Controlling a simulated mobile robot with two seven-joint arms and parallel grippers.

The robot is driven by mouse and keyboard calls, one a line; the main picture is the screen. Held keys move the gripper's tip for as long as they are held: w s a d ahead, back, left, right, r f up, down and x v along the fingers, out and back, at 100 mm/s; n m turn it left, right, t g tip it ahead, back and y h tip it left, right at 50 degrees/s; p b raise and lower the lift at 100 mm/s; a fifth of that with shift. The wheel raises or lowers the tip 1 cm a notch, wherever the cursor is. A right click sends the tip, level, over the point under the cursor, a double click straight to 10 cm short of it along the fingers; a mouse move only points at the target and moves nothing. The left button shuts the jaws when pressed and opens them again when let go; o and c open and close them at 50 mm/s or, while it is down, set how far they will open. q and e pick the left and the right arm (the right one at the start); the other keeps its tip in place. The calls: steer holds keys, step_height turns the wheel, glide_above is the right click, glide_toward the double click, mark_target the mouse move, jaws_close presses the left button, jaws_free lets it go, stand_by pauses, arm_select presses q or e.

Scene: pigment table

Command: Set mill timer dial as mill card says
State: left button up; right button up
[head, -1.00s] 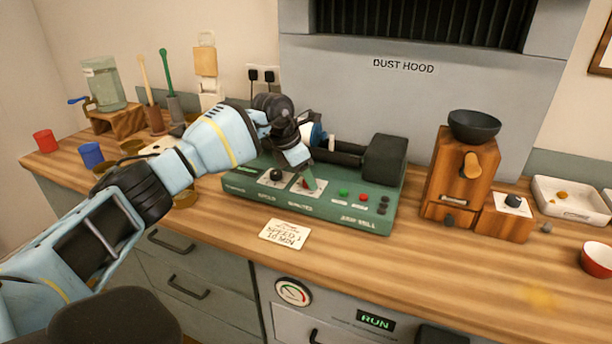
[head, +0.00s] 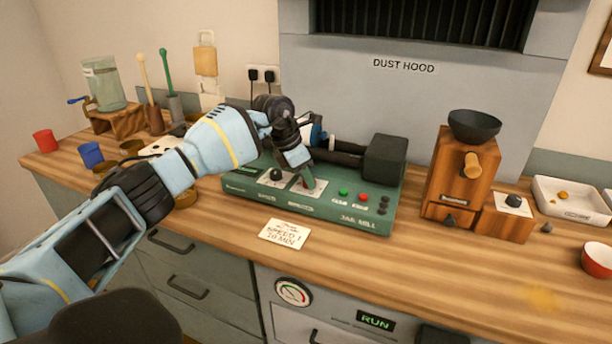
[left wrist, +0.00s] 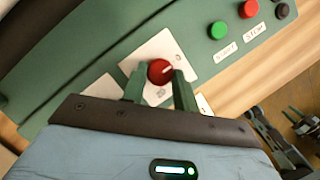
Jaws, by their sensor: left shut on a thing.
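The green jar mill (head: 335,205) stands on the counter below the dust hood. Its front panel carries a black speed dial (head: 277,174) and, to the right, the minutes timer dial, mostly hidden by my gripper. In the left wrist view the timer dial (left wrist: 160,72) is a red knob with a pale pointer line on a white plate. My left gripper (head: 308,184) is shut on this red knob, a green finger on each side, also in the left wrist view (left wrist: 160,84). The mill card (head: 284,234) lies in front of the mill and seems to read "SPEED 1, 10 MIN".
A green start button (head: 343,192) and a red stop button (head: 364,197) sit right of the timer dial. A wooden grinder (head: 462,180) with a black bowl stands to the right. The counter front is mostly clear.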

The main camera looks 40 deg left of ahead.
arm_select(q)
steer(key=m+h+b, duration=0.1)
steer(key=m, duration=0.2)
steer(key=shift+w+a+f+g, duration=0.1)
steer(key=shift+w+g, duration=0.05)
steer(key=shift+g, duration=0.25)
steer(key=m+b, duration=0.2)
steer(key=m, duration=0.1)
steer(key=shift+w+f+g+h, duration=0.1)
steer(key=shift+g+h, duration=0.3)
steer(key=m+g+b, duration=0.1)
steer(key=m+b, duration=0.1)
steer(key=m, duration=0.1)
steer(key=shift+w+b, duration=0.1)
steer(key=shift+b, duration=0.2)
steer(key=shift+a+m+g+b, duration=0.1)
steer(key=shift+m+g+b, duration=0.3)
steer(key=shift+m+b, duration=0.3)
steer(key=shift+m, duration=0.4)
arm_select(e)
step_height(320, 180, down, 7)
steer(key=s, duration=0.1)
steer(key=shift+r+g, duration=0.2)
steer(key=shift+g, duration=0.1)
arm_select(q)
steer(key=shift+r+b, duration=0.2)
steer(key=shift+b, duration=0.1)
arm_select(e)
steer(key=shift+s+f, duration=0.1)
